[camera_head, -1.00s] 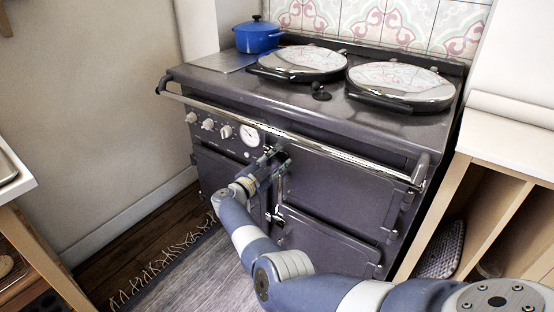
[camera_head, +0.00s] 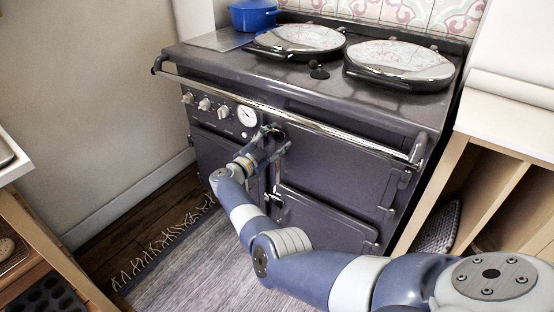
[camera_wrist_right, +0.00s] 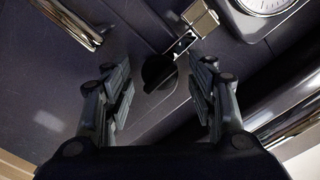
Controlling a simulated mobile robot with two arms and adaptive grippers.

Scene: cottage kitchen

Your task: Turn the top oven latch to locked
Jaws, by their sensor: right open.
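The dark grey range oven (camera_head: 330,178) stands ahead with its doors shut. My right gripper (camera_head: 277,143) is at its front, at the upper door's left edge, below the rail. In the right wrist view, my right gripper (camera_wrist_right: 160,92) is open. The top oven latch shows there as a black round knob (camera_wrist_right: 158,72) on a short chrome arm joined to a metal block (camera_wrist_right: 200,18). The knob lies between the fingers, with gaps on both sides. In the head view my gripper mostly hides this latch. My left gripper is not in view.
A chrome rail (camera_head: 310,125) runs across the oven front just above my gripper. A round white gauge (camera_head: 247,115) and knobs (camera_head: 204,104) sit to the left. A lower latch (camera_head: 275,198) is below. A wooden shelf unit (camera_head: 490,180) stands at the right.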

